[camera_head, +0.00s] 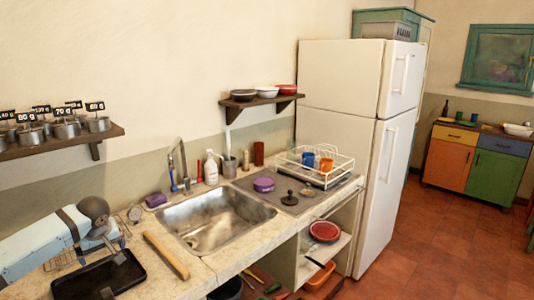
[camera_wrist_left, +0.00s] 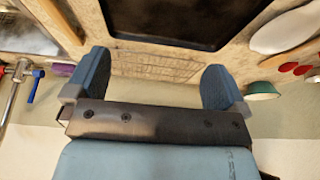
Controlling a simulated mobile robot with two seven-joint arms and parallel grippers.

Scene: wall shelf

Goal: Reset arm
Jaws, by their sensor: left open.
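My left gripper (camera_head: 112,243) is at the lower left of the head view, above the counter beside a black tray (camera_head: 100,275). In the left wrist view its two blue-grey fingers (camera_wrist_left: 157,65) stand wide apart with nothing between them. The black tray also shows in the wrist view (camera_wrist_left: 185,15), beyond the fingers. A wire rack (camera_wrist_left: 155,65) lies on the counter in the gap between the fingers, as seen from the wrist. My right gripper is in neither view.
A wall shelf (camera_head: 60,140) with several labelled metal pots hangs above my left arm. A tap (camera_head: 180,165) rises behind the sink. A white dish rack (camera_head: 315,168) stands farther right, before the fridge (camera_head: 350,130).

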